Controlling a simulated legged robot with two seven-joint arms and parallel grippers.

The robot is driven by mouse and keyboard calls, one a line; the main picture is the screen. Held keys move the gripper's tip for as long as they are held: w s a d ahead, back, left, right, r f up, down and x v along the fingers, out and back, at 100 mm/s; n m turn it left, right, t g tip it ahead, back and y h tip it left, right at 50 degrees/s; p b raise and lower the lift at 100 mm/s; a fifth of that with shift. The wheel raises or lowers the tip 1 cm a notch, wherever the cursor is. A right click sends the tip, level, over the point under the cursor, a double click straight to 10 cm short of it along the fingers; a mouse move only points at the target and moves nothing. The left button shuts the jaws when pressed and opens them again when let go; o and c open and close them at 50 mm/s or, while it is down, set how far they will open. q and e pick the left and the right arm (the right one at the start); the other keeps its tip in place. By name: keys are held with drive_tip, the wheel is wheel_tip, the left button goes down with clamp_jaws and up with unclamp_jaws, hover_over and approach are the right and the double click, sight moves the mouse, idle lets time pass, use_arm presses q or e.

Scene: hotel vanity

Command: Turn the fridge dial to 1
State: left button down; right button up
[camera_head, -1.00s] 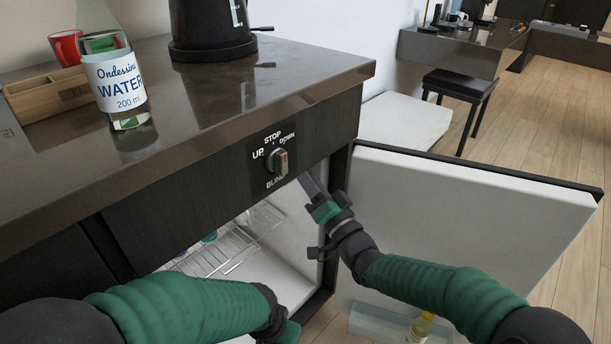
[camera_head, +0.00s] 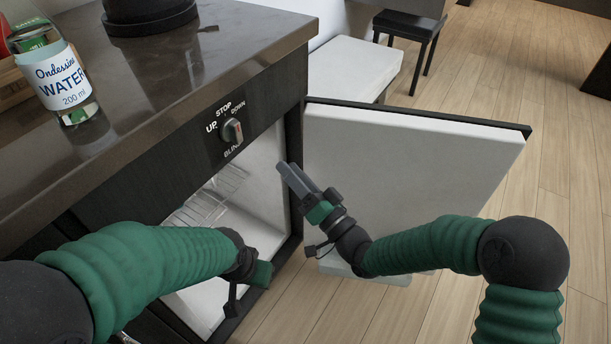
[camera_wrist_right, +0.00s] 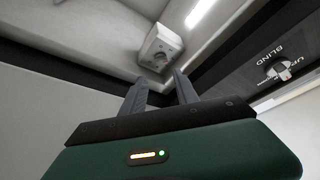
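In the right wrist view, a small white control box (camera_wrist_right: 162,48) sits high inside the open fridge. A pale round dial seems to be on its face, but its numbers and setting are too small to read. My right gripper (camera_head: 284,168) is at the fridge opening, beside the open door; in the right wrist view its two fingers (camera_wrist_right: 163,88) are apart and empty, pointing toward the box with a gap between. My left gripper (camera_head: 258,274) is low in front of the fridge opening, its fingers not clearly visible. The box is hidden in the head view.
The blind knob (camera_head: 232,131) is on the dark panel above the fridge; it also shows in the right wrist view (camera_wrist_right: 279,69). The fridge door (camera_head: 410,170) stands open to the right. A wire rack (camera_head: 208,200) is inside. A water bottle (camera_head: 62,80) stands on the counter (camera_head: 180,85).

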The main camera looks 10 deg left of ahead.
drive_tip(key=p+v, duration=0.1)
drive_tip(key=v, duration=0.4)
drive_tip(key=shift+s+d+f, duration=0.1)
drive_tip(key=shift+d+f, duration=0.05)
drive_tip(key=shift+d, duration=0.05)
